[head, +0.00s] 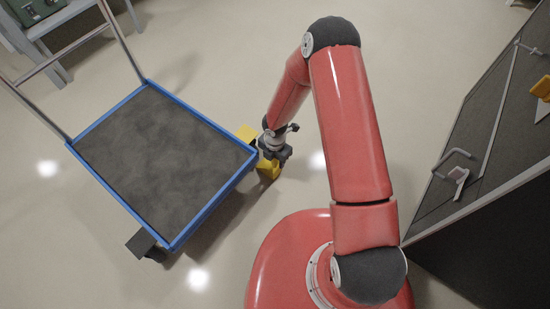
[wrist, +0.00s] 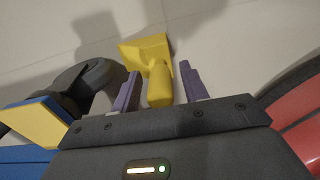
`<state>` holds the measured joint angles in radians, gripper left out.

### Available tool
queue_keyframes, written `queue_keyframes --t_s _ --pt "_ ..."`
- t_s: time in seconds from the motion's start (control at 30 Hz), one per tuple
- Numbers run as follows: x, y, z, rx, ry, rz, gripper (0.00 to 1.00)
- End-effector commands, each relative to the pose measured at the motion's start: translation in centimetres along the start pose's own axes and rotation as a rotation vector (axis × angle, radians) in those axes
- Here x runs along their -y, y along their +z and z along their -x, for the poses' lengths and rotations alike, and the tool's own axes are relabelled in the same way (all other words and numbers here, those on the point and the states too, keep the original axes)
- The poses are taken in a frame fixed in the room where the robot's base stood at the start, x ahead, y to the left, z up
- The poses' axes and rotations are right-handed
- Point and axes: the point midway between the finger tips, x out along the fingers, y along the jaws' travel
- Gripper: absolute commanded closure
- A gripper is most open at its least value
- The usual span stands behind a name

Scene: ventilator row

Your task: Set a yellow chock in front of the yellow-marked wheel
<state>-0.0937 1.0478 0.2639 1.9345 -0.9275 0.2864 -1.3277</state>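The yellow chock (head: 268,169) shows below my gripper, by the cart's right corner. In the wrist view the chock (wrist: 146,50) has a wedge-shaped body and a rounded handle pointing toward me. My gripper (wrist: 160,72) has its two purple fingers on either side of the handle, with a visible gap at each side. It looks open around the handle. A dark caster wheel (wrist: 88,85) is left of the chock, apart from it, with a yellow plate (wrist: 36,120) above it. The yellow plate (head: 246,132) also shows at the cart corner. My gripper partly hides the chock in the head view.
The cart (head: 210,220) has a blue rim, a dark top and a grey push handle. A dark panelled unit (head: 480,235) with a handle and a yellow piece (head: 541,88) stands at right. A grey table is at upper left. Floor beyond the arm is clear.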

Motion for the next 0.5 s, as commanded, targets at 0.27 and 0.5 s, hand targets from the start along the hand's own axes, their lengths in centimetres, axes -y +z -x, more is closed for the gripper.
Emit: queue_keyframes --t_s 0.27,0.5 --pt "0.0 0.0 1.1 0.0 0.001 -0.001 0.56" --pt "-0.1 0.1 6.2 0.002 0.003 -0.002 0.56"
